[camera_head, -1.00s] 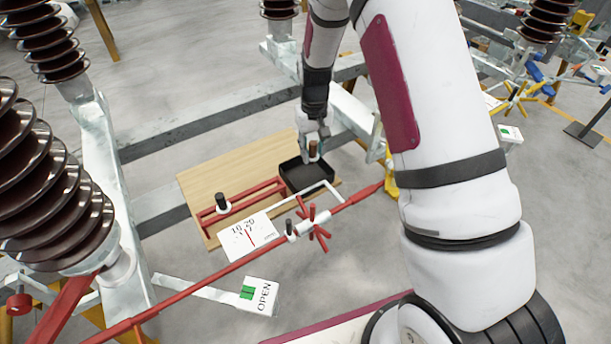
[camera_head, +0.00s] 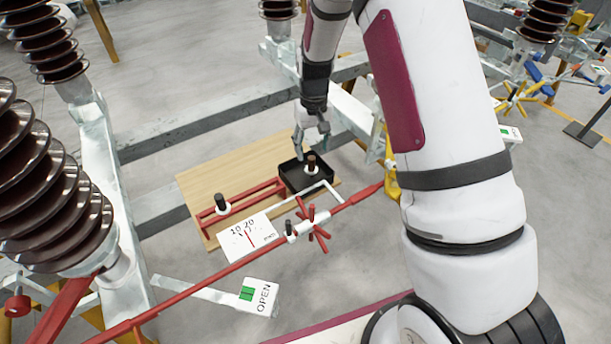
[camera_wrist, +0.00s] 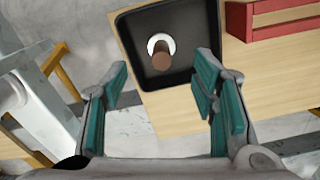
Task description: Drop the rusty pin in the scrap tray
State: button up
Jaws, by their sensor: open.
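The rusty pin (camera_head: 311,163) is brown with a white collar and stands upright inside the black scrap tray (camera_head: 286,178). In the wrist view the pin (camera_wrist: 162,54) shows end-on over its white ring, within the walls of the tray (camera_wrist: 203,20). My gripper (camera_head: 310,143) is just above and beside the tray's back edge. In the wrist view my gripper (camera_wrist: 160,90) has its teal-padded fingers wide apart with nothing between them, and the pin lies beyond the fingertips.
The tray stands on a wooden board (camera_head: 215,178). A red rack (camera_head: 245,198) on the board holds a dark pin (camera_head: 221,201) with a white collar. A long red rod (camera_head: 240,262) with a spoked red handle (camera_head: 314,222) crosses in front, near a white dial card (camera_head: 248,236).

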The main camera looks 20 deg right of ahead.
notch_tip(320, 180, up, 10)
dwell(0.4)
jog(key=s+a+r+t, duration=0.1)
jog(key=s+r+t, duration=0.1)
jog(key=s+r, duration=1.3)
jog(key=s+r+t, duration=0.2)
jog(key=s+r, duration=0.1)
jog(key=s, duration=1.5)
jog(key=shift+a+p, duration=0.3)
jog(key=shift+a, duration=0.05)
